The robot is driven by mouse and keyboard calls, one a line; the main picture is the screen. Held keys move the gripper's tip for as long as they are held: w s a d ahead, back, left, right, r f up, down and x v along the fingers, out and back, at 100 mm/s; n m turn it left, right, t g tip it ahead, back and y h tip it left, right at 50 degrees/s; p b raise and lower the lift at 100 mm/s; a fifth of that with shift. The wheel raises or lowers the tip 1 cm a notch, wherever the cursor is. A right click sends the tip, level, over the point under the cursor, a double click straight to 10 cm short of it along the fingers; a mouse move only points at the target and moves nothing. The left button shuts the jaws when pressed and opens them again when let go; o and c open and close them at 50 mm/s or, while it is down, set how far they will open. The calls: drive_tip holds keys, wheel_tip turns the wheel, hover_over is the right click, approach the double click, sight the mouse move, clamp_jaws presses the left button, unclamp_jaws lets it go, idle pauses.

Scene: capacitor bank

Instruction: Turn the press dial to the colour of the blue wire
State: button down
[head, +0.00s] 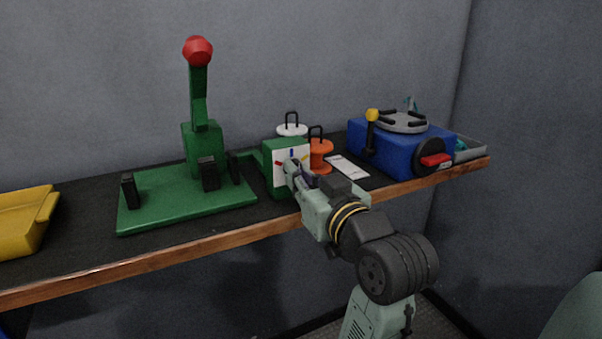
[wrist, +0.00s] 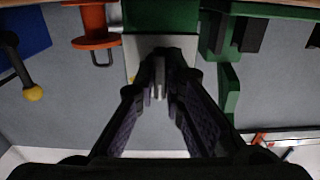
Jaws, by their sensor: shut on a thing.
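The press is a green base (head: 185,200) with an upright post and a lever topped by a red ball (head: 198,51). At its right end is a green block with a white dial face (head: 279,157) carrying a blue mark at the top and red and yellow marks at the sides. My gripper (head: 290,169) is at the front of this face, shut on the dial's knob. In the wrist view the closed fingers (wrist: 160,62) cover the middle of the white face (wrist: 134,48). The knob and its pointing direction are mostly hidden. I cannot make out a blue wire.
An orange spool (head: 320,158) and a white spool (head: 291,131) stand behind the dial block. A white card (head: 347,167) lies right of them, then a blue box (head: 385,148) with a crank and a grey tray (head: 470,149). A yellow bin (head: 22,220) is far left.

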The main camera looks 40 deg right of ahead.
drive_tip(key=shift+w, duration=0.1)
drive_tip(key=c, duration=1.7)
unclamp_jaws()
drive_tip(key=v, duration=1.2)
